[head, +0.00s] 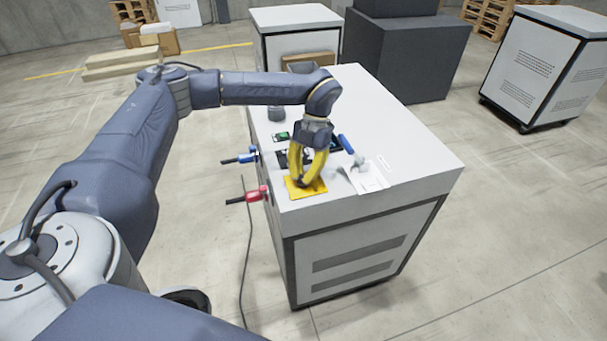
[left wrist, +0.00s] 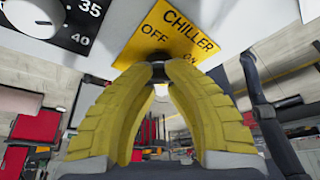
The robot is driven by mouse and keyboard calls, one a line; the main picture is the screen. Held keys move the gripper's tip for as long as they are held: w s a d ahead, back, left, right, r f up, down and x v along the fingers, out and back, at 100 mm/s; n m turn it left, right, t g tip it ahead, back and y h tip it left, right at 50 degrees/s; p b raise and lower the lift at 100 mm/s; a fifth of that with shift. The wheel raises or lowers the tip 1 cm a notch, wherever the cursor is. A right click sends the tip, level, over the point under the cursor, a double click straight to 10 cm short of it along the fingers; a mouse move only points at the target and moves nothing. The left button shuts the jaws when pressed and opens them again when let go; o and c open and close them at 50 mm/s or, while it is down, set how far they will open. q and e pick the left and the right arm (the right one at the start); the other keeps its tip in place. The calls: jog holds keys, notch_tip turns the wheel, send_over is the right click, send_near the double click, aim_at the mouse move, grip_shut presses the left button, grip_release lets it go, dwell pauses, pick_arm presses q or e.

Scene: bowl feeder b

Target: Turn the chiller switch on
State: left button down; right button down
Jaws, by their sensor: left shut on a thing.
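The chiller switch has a yellow plate (head: 293,190) near the front left of the top of a white cabinet (head: 415,170). In the left wrist view the plate (left wrist: 170,30) reads CHILLER, with OFF at left and ON at right. A dark switch knob (left wrist: 158,67) stands at the plate's lower edge. My left gripper (head: 308,183) has yellow fingers pointing down onto the plate. Its fingertips (left wrist: 158,74) are closed around the knob, hiding most of it. I cannot tell which way the knob points. My right gripper is in neither view.
A white dial (left wrist: 20,12) marked 35 and 40 is beside the plate. Red (head: 252,196) and blue (head: 247,156) fittings stick out from the cabinet's left edge. A blue handle (head: 346,144) stands right of my fingers. Other cabinets (head: 545,65) stand farther back on open floor.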

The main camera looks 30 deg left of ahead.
pick_arm(q)
jog(key=shift+f, duration=0.1)
jog(key=c, duration=0.9)
grip_release()
jog(key=v, duration=1.2)
